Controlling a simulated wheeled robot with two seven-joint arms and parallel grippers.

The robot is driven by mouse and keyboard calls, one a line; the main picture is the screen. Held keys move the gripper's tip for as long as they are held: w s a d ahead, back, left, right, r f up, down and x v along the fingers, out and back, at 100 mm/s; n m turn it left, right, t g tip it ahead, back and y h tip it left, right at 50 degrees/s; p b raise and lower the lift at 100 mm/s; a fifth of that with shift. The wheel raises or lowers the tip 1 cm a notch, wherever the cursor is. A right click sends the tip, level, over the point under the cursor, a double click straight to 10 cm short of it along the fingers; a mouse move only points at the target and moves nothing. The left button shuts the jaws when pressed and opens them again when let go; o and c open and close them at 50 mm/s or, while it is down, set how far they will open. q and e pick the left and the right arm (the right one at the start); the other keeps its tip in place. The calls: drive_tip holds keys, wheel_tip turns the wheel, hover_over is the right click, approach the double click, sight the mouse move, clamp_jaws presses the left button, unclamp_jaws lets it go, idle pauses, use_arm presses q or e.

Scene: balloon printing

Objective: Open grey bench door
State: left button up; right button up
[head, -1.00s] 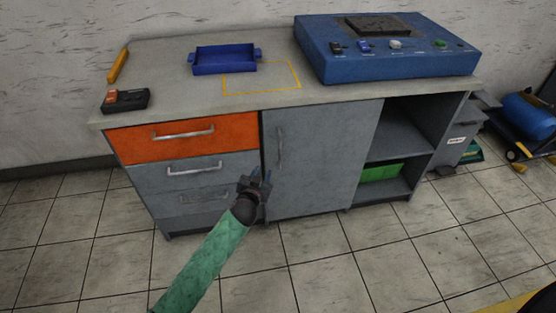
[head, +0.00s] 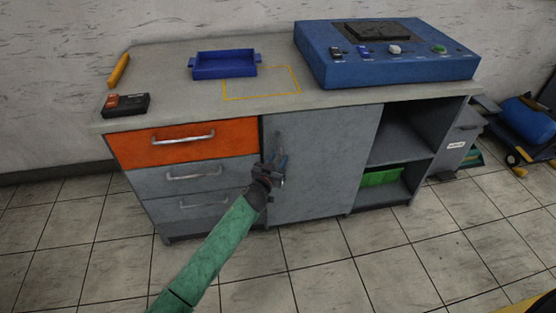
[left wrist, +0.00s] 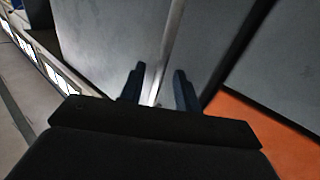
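The grey bench door (head: 325,165) is shut, in the middle of the bench front. Its vertical metal handle (head: 279,143) is near the door's left edge, and my gripper covers its lower part in the head view. My left gripper (head: 277,163) is at the handle. In the left wrist view its two blue fingers (left wrist: 158,88) are apart, with the handle (left wrist: 172,50) running between them. A gap shows between the fingers and the handle. My right gripper is in neither view.
An orange drawer (head: 190,139) and grey drawers (head: 190,177) are left of the door. Open shelves with a green box (head: 381,175) are to its right. A blue tray (head: 224,66) and a blue machine (head: 390,60) stand on top. The floor in front is clear.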

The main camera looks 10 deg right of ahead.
use_arm(q)
drive_tip(key=shift+w+d, duration=0.15)
clamp_jaws()
